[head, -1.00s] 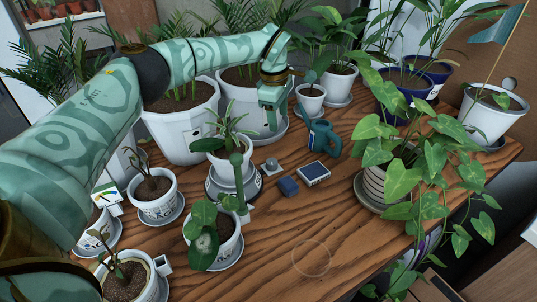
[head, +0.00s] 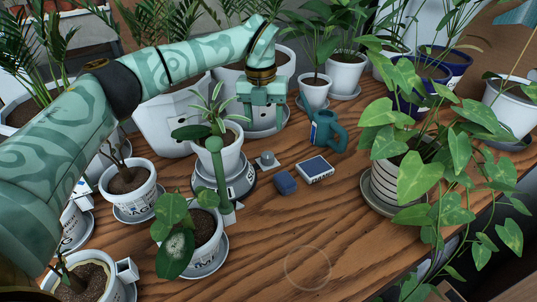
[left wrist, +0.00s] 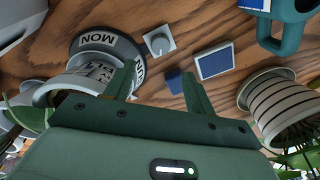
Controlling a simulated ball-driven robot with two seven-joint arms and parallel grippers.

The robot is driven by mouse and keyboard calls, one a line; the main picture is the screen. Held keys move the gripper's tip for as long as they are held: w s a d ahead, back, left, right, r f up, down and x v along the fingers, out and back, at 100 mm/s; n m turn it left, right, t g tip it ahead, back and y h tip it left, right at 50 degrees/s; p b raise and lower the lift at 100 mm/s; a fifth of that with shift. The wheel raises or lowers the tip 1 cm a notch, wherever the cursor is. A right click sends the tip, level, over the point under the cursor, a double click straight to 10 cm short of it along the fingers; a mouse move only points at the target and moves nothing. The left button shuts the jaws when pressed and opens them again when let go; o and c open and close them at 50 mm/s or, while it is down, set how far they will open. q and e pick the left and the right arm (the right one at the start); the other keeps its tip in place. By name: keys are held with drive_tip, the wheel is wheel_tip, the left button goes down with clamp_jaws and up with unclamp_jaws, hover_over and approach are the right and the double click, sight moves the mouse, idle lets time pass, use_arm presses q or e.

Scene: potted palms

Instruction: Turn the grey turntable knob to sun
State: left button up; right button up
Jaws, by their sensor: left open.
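The grey knob (head: 267,160) is a small round knob on a pale square plate, standing on the table beside the turntable (head: 240,186). It also shows in the left wrist view (left wrist: 158,42), beyond the fingertips. The turntable carries a white potted plant (head: 218,154). Its dark ring (left wrist: 108,42) reads MON in the left wrist view; another label is partly hidden by a finger. My left gripper (head: 263,112) is open and empty, fingers pointing down, behind and above the knob. The fingers also show in the left wrist view (left wrist: 159,75), apart from the knob. My right gripper is out of view.
A blue block (head: 286,183) and a small solar panel (head: 314,169) lie right of the knob. A teal watering can (head: 326,130) stands behind them. A striped pot (head: 384,183) with overhanging leaves stands at right. The front middle of the table is clear.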

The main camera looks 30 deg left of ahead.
sight(267, 155)
use_arm(q)
drive_tip(key=f+b, duration=0.1)
drive_tip(key=f, duration=0.2)
drive_tip(key=f+b, duration=0.1)
drive_tip(key=f, duration=0.3)
drive_tip(key=f+b, duration=0.2)
drive_tip(key=f, duration=0.1)
drive_tip(key=shift+w+d+f, duration=0.15)
drive_tip(key=shift+d+f, duration=0.15)
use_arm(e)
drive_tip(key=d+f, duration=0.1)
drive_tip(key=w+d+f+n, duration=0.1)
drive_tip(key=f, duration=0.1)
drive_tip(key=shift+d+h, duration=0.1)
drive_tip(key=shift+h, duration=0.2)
use_arm(q)
drive_tip(key=c, duration=1)
